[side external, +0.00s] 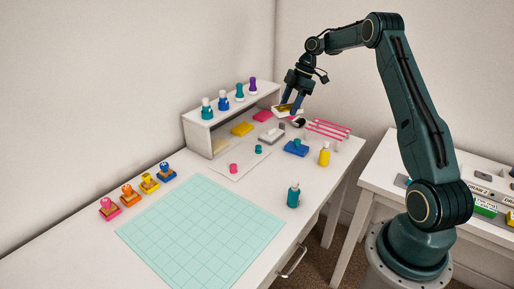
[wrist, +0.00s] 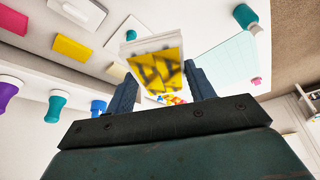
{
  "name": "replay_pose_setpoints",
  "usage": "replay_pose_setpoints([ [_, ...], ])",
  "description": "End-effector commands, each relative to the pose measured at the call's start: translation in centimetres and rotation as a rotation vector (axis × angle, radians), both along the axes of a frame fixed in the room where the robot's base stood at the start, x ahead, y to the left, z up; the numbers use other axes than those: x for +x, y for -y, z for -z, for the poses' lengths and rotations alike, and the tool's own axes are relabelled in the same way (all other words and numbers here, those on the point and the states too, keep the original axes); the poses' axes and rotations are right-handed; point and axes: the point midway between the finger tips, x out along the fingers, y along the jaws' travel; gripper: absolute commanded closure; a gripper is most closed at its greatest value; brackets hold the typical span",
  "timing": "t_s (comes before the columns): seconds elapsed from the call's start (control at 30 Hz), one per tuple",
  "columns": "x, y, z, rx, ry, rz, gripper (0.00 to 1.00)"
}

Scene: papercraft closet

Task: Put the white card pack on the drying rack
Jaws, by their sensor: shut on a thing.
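The white card pack (side external: 281,112), with a yellow and dark pattern on one face, is between the fingers of my gripper (side external: 291,106). In the wrist view the pack (wrist: 153,63) sits between the two dark blue fingers of my gripper (wrist: 160,76), which is shut on it. In the side view the pack is above the far part of the table, near the shelf's right end. The drying rack (side external: 328,129), with pink-red bars, stands on the table to the right of and below my gripper. I cannot make out the rack in the wrist view.
A white shelf (side external: 232,111) with several coloured stampers stands at the back left. Yellow (side external: 242,129), pink (side external: 262,115) and blue (side external: 296,148) pads lie nearby. A yellow bottle (side external: 324,154) stands in front of the rack. The mint cutting mat (side external: 205,225) is clear.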

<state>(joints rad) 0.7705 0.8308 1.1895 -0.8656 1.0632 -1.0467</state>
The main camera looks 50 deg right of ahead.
Motion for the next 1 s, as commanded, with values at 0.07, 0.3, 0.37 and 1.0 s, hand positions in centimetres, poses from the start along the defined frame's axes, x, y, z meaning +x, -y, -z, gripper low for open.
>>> replay_pose_setpoints([
  [0.07, -0.1, 2.1, -0.3, -0.001, 0.002, 0.169, 0.69],
  [0.3, -0.8, 8.3, -1.3, -0.001, 0.003, 0.691, 0.69],
  [0.37, -1.1, 9.9, -1.6, -0.002, 0.002, 0.814, 0.69],
  [1.0, -7.0, 22.3, -5.0, 0.000, -0.001, 1.808, 0.69],
])
